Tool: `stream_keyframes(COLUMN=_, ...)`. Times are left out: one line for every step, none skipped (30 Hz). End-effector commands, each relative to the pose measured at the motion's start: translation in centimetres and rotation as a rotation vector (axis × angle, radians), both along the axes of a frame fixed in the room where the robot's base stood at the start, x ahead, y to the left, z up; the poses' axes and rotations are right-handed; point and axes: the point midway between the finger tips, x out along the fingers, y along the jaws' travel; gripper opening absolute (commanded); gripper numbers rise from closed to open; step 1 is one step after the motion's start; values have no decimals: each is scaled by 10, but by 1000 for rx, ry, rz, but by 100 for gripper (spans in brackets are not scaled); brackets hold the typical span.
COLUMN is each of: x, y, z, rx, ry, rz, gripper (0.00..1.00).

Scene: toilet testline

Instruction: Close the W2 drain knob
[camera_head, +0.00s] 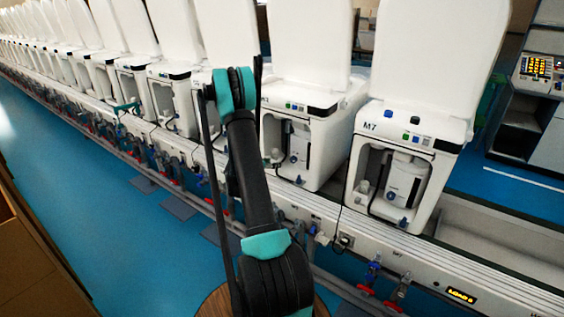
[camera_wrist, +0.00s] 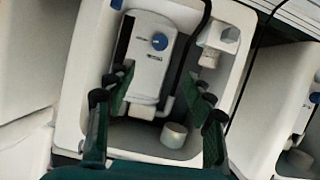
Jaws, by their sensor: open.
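My gripper (camera_wrist: 157,92) is open and empty in the wrist view, with one dark green finger on each side. Between and beyond the fingers is the open compartment of a white toilet unit (camera_wrist: 72,112). Inside are a white box with a round blue knob (camera_wrist: 159,41) and a small white cylinder (camera_wrist: 173,135). The fingers appear apart from the knob. I cannot read a W2 label, so I cannot tell which knob is W2. In the head view, blue and red valves (camera_head: 373,271) sit low along the line; my arm hides part of the row.
A long row of white toilets with raised lids runs to the far left. The toilet marked M7 (camera_head: 401,135) stands at the right. A rail (camera_head: 445,275) runs in front of the row. The blue floor (camera_head: 110,215) at the left is mostly clear. A control panel (camera_head: 538,67) stands behind at right.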

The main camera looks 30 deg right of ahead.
Motion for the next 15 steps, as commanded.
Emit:
stream_keyframes(x=2, y=-4, z=-2, rx=0, ry=-1, rz=-1, gripper=53)
stream_keyframes(x=3, y=-7, z=-3, rx=0, ry=0, rz=-1, gripper=53)
stream_keyframes(x=4, y=-12, z=-5, rx=0, ry=1, rz=-2, gripper=53)
stream_keyframes(x=5, y=-16, z=-7, rx=1, ry=0, rz=-2, gripper=53)
stream_keyframes(x=7, y=-21, z=-9, rx=1, ry=0, rz=-3, gripper=53)
stream_keyframes(x=9, y=-27, z=-12, rx=1, ry=-1, rz=-3, gripper=53)
stream_keyframes(x=12, y=-32, z=-14, rx=2, ry=1, rz=-2, gripper=53)
stream_keyframes(x=13, y=-37, z=-17, rx=2, ry=1, rz=-2, gripper=53)
stream_keyframes(x=15, y=-44, z=-20, rx=2, ry=1, rz=-3, gripper=53)
stream_keyframes(x=17, y=-50, z=-22, rx=2, ry=1, rz=-3, gripper=53)
stream_keyframes(x=20, y=-54, z=-24, rx=2, ry=1, rz=-2, gripper=53)
stream_keyframes(x=23, y=-61, z=-27, rx=2, ry=1, rz=-2, gripper=53)
stream_keyframes(x=24, y=-67, z=-29, rx=2, ry=1, rz=-3, gripper=53)
stream_keyframes(x=26, y=-72, z=-32, rx=2, ry=1, rz=-3, gripper=53)
stream_keyframes(x=29, y=-79, z=-35, rx=1, ry=1, rz=-2, gripper=53)
